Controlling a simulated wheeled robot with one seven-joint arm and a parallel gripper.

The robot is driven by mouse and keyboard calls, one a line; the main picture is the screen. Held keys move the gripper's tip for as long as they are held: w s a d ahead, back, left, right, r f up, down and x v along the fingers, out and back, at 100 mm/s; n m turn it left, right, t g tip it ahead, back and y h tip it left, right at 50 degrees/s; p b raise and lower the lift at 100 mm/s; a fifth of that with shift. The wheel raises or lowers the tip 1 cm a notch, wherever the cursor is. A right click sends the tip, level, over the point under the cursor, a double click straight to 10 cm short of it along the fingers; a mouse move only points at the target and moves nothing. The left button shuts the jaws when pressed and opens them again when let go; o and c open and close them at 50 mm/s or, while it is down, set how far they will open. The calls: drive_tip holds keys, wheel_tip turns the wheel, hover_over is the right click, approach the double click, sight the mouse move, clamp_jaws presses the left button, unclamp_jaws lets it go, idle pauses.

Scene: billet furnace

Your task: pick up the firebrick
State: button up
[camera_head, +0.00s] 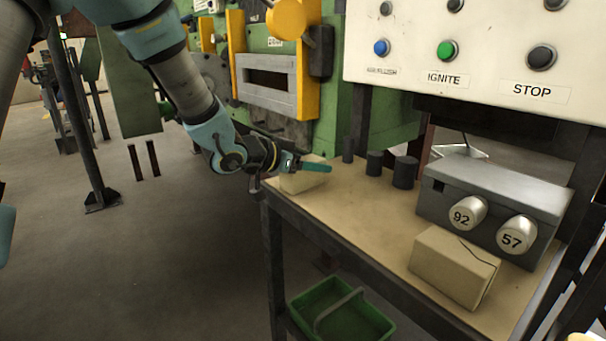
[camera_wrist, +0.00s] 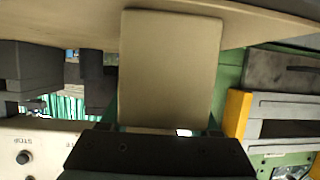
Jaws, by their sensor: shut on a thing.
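A pale tan firebrick (camera_head: 300,182) is at the far left end of the wooden-topped bench, under my gripper (camera_head: 312,166). In the wrist view the firebrick (camera_wrist: 170,65) fills the middle, between the teal fingers of my gripper (camera_wrist: 165,125), which is shut on it. The brick is close to the bench top; I cannot tell whether it touches. The fingertips are mostly hidden in the wrist view. A second pale block (camera_head: 454,267) with a dark crack line lies at the near right of the bench.
Three dark cylinders (camera_head: 374,164) stand right of my gripper. A grey box (camera_head: 494,207) with dials marked 92 and 57 stands behind the cracked block. A button panel (camera_head: 480,55) overhangs the bench. The green furnace (camera_head: 275,70) is behind. A green basket (camera_head: 340,312) sits below.

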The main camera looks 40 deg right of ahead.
clamp_jaws()
